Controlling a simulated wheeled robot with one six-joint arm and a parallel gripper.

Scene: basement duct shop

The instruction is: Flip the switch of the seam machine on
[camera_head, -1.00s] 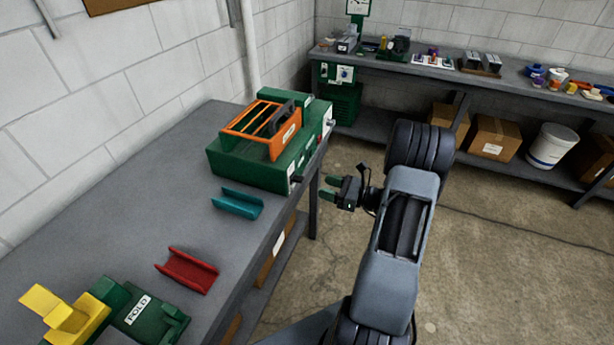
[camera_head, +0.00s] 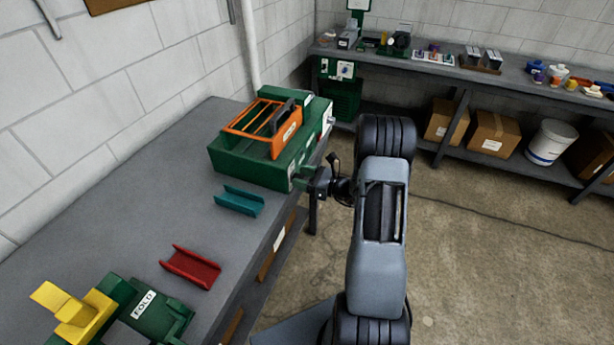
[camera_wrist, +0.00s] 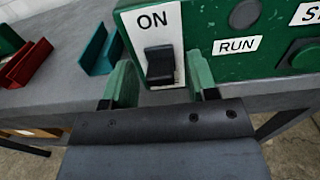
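The seam machine (camera_head: 235,165) is a green box at the far end of the left bench, with an orange guard on top. In the wrist view its front face (camera_wrist: 215,25) shows a black rocker switch (camera_wrist: 160,64) on a white plate marked ON at the top; the plate's lower part is cut off by the machine's edge. My gripper (camera_wrist: 160,88) has its two green fingers apart, one on each side of the switch, with nothing between them that I can see held. Whether the fingertips touch the panel is unclear. In the head view my gripper (camera_head: 303,180) is at the machine's front right corner.
A RUN label (camera_wrist: 237,45) and a green button (camera_wrist: 302,56) sit right of the switch. A teal channel (camera_head: 239,201), a red channel (camera_head: 190,267) and a green FOLD tool (camera_head: 160,318) lie on the bench (camera_head: 90,205). The floor to the right is open.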

